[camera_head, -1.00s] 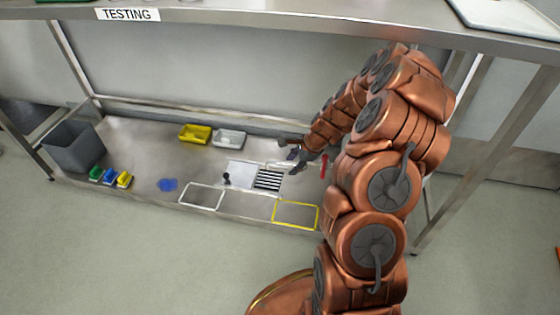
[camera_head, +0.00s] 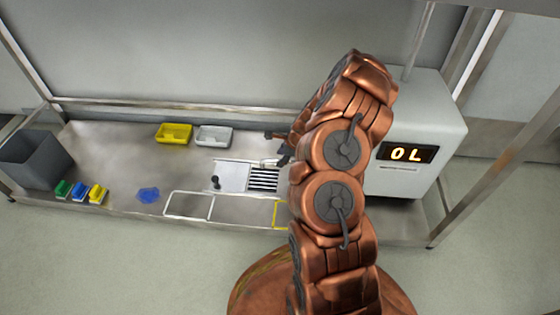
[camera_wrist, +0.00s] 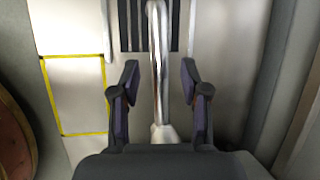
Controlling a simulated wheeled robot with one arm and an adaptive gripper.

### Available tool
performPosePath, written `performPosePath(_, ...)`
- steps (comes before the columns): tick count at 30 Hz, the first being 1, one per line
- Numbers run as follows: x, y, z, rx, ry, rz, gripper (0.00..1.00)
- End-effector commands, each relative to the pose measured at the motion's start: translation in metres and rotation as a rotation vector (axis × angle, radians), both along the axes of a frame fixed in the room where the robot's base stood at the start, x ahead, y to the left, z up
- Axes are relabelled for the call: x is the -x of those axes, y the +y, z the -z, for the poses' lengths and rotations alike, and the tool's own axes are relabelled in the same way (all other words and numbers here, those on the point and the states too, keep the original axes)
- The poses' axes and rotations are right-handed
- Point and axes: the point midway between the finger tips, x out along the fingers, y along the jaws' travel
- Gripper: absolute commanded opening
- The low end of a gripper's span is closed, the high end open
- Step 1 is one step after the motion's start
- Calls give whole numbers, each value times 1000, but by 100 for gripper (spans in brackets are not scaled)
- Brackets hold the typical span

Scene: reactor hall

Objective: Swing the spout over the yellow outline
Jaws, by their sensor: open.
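The spout (camera_wrist: 158,60) is a shiny chrome tube in the wrist view. It runs over the black-striped grate (camera_wrist: 140,25) and between my fingers, with a gap on each side. My gripper (camera_wrist: 160,88) is open around it; I see no contact. The yellow outline (camera_wrist: 76,134) lies on the surface to the left of the spout in the wrist view, and the spout is not over it. In the head view my gripper (camera_head: 283,150) is beside the grate (camera_head: 264,179), and my arm hides most of the yellow outline (camera_head: 276,213).
A white box (camera_head: 425,120) with a lit "OL" display stands right of my arm. White outlines (camera_head: 188,205), a blue patch (camera_head: 148,195), small coloured bins (camera_head: 80,191), a yellow tray (camera_head: 173,133), a grey tray (camera_head: 213,136) and a grey bin (camera_head: 35,160) are to the left.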

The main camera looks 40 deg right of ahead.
Motion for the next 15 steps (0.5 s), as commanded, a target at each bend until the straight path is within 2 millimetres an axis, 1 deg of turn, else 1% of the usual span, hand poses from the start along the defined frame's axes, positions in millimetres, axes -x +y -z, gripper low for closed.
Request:
performPosePath(1, -2, 2, 7, 0, 0, -2, 45)
performPosePath(3, -4, 3, 10, 1, 1, -2, 45)
performPosePath(13, -6, 4, 11, 1, 0, -5, 45)
performPosePath(14, -6, 4, 11, 1, 0, -5, 44)
performPosePath(15, -6, 4, 11, 1, 0, -5, 40)
